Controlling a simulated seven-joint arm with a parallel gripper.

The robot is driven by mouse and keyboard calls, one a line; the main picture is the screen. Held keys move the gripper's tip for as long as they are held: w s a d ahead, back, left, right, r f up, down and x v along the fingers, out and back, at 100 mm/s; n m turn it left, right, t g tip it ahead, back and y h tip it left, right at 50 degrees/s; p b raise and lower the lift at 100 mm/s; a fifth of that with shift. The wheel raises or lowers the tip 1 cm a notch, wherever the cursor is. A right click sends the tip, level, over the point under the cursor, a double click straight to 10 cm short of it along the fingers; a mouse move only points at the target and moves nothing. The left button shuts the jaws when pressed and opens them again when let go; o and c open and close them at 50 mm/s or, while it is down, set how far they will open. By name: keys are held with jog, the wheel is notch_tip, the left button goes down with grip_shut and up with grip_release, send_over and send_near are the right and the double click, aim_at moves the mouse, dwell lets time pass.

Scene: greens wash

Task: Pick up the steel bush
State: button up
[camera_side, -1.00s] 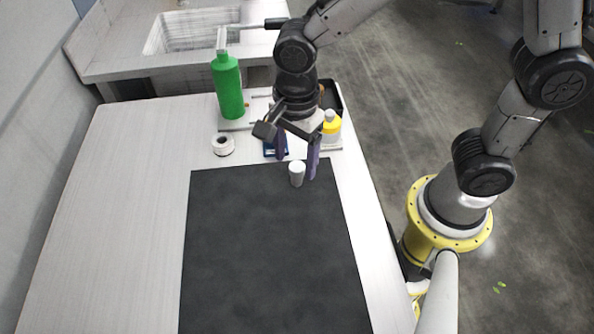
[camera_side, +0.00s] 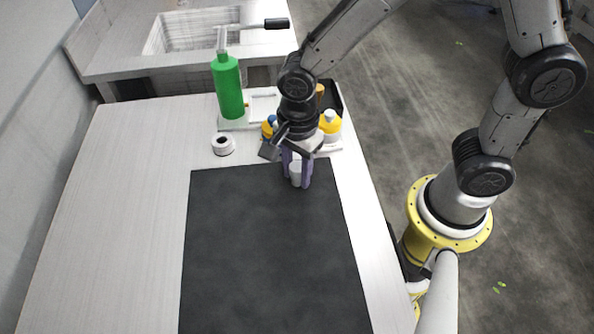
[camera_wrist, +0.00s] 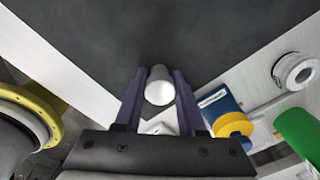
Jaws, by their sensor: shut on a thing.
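The steel bush (camera_side: 296,173) is a small pale cylinder standing upright at the far edge of the black mat (camera_side: 265,255). In the wrist view its round top (camera_wrist: 159,92) shows between the two fingers. My gripper (camera_side: 297,178) has come down around the bush, one purple finger on each side, and is shut on it. In the wrist view my gripper (camera_wrist: 160,98) also has a finger on each side of the bush. I cannot tell whether the bush still rests on the mat.
A green bottle (camera_side: 228,88) and a white tape roll (camera_side: 223,144) stand at the far left. A yellow bottle (camera_side: 330,125) stands close behind my gripper on the right. A blue and yellow item (camera_wrist: 222,114) lies nearby. The mat's middle is clear.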

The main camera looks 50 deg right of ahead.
grip_shut()
jog(key=shift+r, duration=0.15)
